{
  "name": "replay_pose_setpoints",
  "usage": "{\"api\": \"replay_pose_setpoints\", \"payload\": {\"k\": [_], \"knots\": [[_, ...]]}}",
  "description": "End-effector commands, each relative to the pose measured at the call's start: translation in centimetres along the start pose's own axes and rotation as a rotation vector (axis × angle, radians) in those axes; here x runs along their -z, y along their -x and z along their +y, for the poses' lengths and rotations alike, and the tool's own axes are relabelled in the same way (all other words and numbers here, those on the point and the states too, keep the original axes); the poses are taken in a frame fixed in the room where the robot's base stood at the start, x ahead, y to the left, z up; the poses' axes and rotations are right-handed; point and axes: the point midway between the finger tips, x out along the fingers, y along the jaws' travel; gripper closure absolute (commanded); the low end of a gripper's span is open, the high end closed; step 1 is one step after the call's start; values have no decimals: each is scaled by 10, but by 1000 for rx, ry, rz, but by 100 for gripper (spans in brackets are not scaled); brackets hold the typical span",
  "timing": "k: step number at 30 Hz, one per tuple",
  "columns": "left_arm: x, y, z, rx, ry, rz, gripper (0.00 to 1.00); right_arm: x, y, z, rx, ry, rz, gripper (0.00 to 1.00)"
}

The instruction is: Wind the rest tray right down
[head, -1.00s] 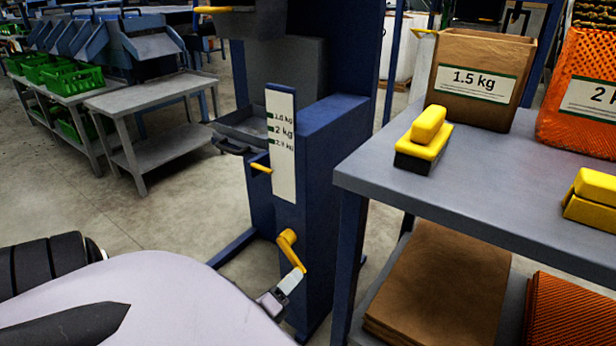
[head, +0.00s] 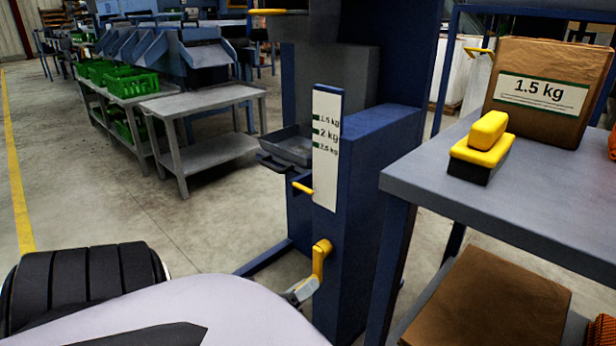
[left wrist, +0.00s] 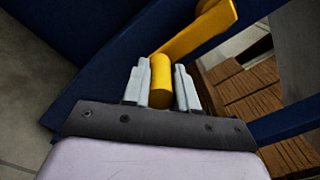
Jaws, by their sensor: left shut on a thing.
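The rest tray (head: 290,146) is a shallow dark grey tray on the left side of the blue stand (head: 365,190). A white scale plate (head: 327,185) marked 1.5, 2 and 2.5 kg faces me. The yellow pointer (head: 302,188) sits clearly below the 2.5 kg mark. A yellow crank (head: 321,262) on the stand's lower front has its arm hanging nearly straight down. My left gripper (head: 306,290) is at its lower end. In the left wrist view, its two fingers (left wrist: 160,88) are shut around the yellow crank knob (left wrist: 160,72). My right gripper is not in view.
A grey table (head: 540,205) stands close at the right, holding a yellow-topped block (head: 482,148) and a brown 1.5 kg bag (head: 540,90). Grey benches (head: 205,100) with green crates (head: 130,86) stand at the back left. The floor left of the stand is clear.

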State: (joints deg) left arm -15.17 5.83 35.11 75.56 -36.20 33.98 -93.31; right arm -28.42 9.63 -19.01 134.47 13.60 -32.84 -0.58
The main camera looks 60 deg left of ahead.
Motion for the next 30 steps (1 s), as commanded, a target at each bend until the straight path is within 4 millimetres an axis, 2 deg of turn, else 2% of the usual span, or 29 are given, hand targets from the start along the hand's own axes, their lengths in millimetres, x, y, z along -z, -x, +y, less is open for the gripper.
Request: {"api": "replay_pose_setpoints", "payload": {"k": [1, 16, 17, 18, 19, 30], "knots": [[-3, 2, 5, -10, 1, -3, 100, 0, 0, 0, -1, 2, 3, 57], [-4, 2, 6, -11, 1, -3, 100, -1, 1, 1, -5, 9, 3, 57], [-4, 2, 6, -11, 1, -3, 66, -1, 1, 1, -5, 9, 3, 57], [-4, 2, 6, -11, 1, -3, 53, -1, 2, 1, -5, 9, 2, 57], [-4, 2, 6, -10, 1, -3, 47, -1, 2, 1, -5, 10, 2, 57], [-2, 0, 3, -3, 2, -1, 47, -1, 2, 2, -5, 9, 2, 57]]}}
